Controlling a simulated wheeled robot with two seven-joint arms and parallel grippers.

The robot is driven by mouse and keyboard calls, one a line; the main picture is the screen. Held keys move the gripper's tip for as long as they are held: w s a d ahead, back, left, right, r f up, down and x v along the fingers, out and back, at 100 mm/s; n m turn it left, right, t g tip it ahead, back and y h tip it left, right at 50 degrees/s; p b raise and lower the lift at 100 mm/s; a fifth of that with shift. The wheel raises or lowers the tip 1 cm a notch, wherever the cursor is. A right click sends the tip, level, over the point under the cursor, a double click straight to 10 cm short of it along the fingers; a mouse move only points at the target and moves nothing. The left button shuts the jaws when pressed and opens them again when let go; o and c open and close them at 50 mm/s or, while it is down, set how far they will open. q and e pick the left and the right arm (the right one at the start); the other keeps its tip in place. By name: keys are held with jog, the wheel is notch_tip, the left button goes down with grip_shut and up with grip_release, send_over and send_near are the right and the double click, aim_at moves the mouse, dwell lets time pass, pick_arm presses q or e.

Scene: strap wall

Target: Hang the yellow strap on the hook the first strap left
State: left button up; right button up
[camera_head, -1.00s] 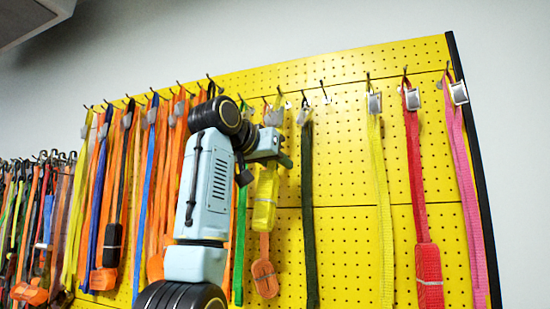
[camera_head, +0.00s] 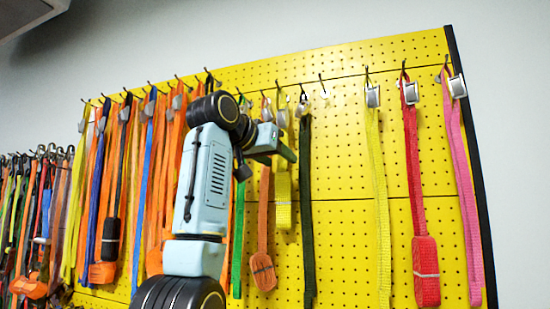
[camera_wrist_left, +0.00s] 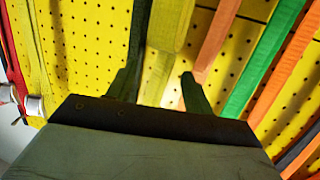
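A yellow strap (camera_head: 283,190) with a metal buckle hangs straight down at the hook row, between an orange strap and a dark green strap. My left gripper (camera_head: 287,152) is beside it, its tip near the strap's upper part. In the left wrist view the two fingers (camera_wrist_left: 162,90) stand apart, with the yellow strap (camera_wrist_left: 170,25) seen between and beyond them. Whether they touch it is unclear. An empty hook (camera_head: 323,83) is right of the dark green strap. Another, longer yellow strap (camera_head: 380,190) hangs further right. My right gripper is not in view.
The dark green strap (camera_head: 307,200) hangs close on the right, the orange strap (camera_head: 263,220) close on the left. A red strap (camera_head: 414,170) and a pink strap (camera_head: 460,170) hang at far right. Bare yellow pegboard (camera_head: 342,200) lies between dark green and long yellow.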

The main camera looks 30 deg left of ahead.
pick_arm(q)
jog(key=shift+s, duration=0.15)
jog(key=shift+s, duration=0.3)
jog(key=b+v, duration=0.4)
jog(key=v, duration=0.8)
jog(key=shift+s+r+b, duration=0.15)
jog(key=shift+s+b, duration=0.15)
jog(key=shift+b, duration=0.05)
jog(key=shift+a, duration=0.1)
